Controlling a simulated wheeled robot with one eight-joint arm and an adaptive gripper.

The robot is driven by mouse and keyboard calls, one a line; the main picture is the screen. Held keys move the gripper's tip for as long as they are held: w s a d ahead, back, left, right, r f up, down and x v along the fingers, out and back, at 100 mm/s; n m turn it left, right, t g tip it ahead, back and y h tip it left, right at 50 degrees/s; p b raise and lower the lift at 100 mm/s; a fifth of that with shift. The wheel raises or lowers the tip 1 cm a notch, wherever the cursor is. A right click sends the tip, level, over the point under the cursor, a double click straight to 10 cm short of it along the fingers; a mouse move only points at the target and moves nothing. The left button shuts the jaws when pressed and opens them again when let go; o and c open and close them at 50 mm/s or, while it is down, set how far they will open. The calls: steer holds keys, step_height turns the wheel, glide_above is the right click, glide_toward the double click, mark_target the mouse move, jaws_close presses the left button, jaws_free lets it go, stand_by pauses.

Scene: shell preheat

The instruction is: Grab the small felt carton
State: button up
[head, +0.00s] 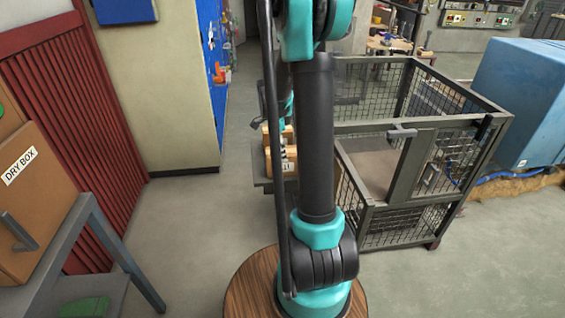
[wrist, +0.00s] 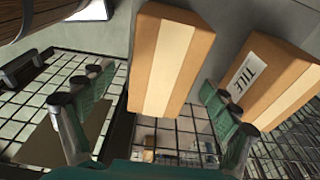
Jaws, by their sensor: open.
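In the wrist view, an orange-brown carton (wrist: 167,55) with a cream stripe lies between the spread fingers of my gripper (wrist: 155,88). The gripper is open, with gaps between its fingers and the carton's sides. No writing shows on this carton, so I cannot read whether it is the felt one. A second similar carton (wrist: 268,82), labelled TILE, sits to the right, beside the right finger. In the head view, cartons (head: 289,171) show small on a dark ledge, partly hidden by my arm.
A metal mesh cage (head: 408,185) stands right of the cartons. A dry box (head: 30,195) on a grey stand is at the left, near a red ribbed panel (head: 75,120). A blue machine (head: 525,100) is at far right. Floor (head: 205,220) left of my arm is clear.

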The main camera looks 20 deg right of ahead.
steer(key=shift+d+f, duration=0.15)
steer(key=shift+f, duration=0.75)
steer(key=shift+d+f, duration=0.2)
steer(key=shift+f, duration=0.75)
steer(key=shift+d+f, duration=0.15)
steer(key=shift+f, duration=0.75)
steer(key=shift+c, duration=0.3)
steer(key=c, duration=1.4)
